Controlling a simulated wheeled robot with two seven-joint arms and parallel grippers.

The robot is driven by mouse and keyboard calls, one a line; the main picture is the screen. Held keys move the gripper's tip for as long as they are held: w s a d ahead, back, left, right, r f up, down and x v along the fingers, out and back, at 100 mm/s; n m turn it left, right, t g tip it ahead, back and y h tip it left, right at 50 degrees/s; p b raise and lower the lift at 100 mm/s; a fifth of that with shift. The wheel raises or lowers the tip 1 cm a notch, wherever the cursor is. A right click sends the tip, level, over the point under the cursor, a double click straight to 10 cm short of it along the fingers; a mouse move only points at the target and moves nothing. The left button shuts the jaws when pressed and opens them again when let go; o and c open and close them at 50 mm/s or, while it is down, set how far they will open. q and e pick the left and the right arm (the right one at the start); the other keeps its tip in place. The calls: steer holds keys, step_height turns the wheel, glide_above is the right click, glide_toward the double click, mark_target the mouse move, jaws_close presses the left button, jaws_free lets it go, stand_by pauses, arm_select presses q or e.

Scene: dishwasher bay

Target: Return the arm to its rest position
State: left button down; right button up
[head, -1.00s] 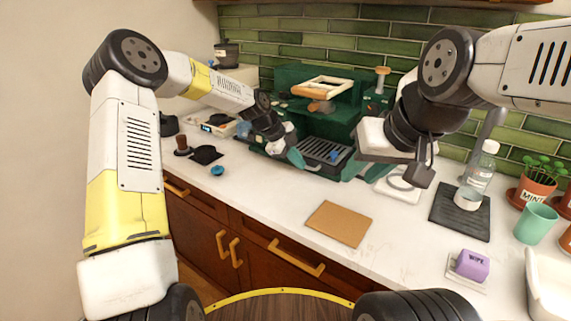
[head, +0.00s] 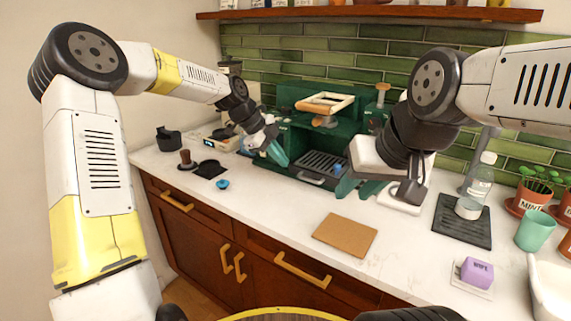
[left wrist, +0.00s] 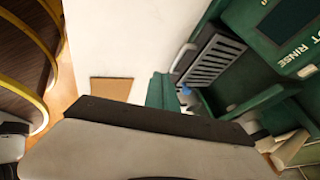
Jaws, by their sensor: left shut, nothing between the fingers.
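My left gripper (head: 278,153) has teal fingers and hangs in front of the left side of the green machine (head: 295,118), above the counter. Its fingers are together and empty; they also show in the left wrist view (left wrist: 161,92), beside the grille. My left arm reaches in from the left with its elbow raised. My right arm comes in from the right, its wrist bent down over the counter beside the machine. The right hand (head: 385,165) is partly hidden by its own wrist, and the state of its fingers is unclear.
A tan board (head: 345,235) lies on the white counter (head: 275,208). At right are a clear bottle (head: 480,180) on a dark mat (head: 463,222), a teal cup (head: 534,230), a mint pot (head: 530,190) and a purple block (head: 476,272). A small blue object (head: 222,184) lies at left.

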arm_select(q)
steer(key=s+a+r+n+t+y, duration=0.1)
steer(key=s+a+r+n, duration=0.2)
steer(key=s, duration=0.7)
steer(key=s+a+r+n+t+y, duration=0.1)
steer(key=s+a+r+n+t, duration=0.1)
steer(key=s+a+n, duration=0.5)
steer(key=s+a+r+n+t+y, duration=0.1)
steer(key=s+a+r+n, duration=0.4)
steer(key=s+n, duration=0.8)
steer(key=shift+s+a+y, duration=0.4)
steer(key=shift+s+y, duration=0.2)
steer(key=shift+s, duration=0.4)
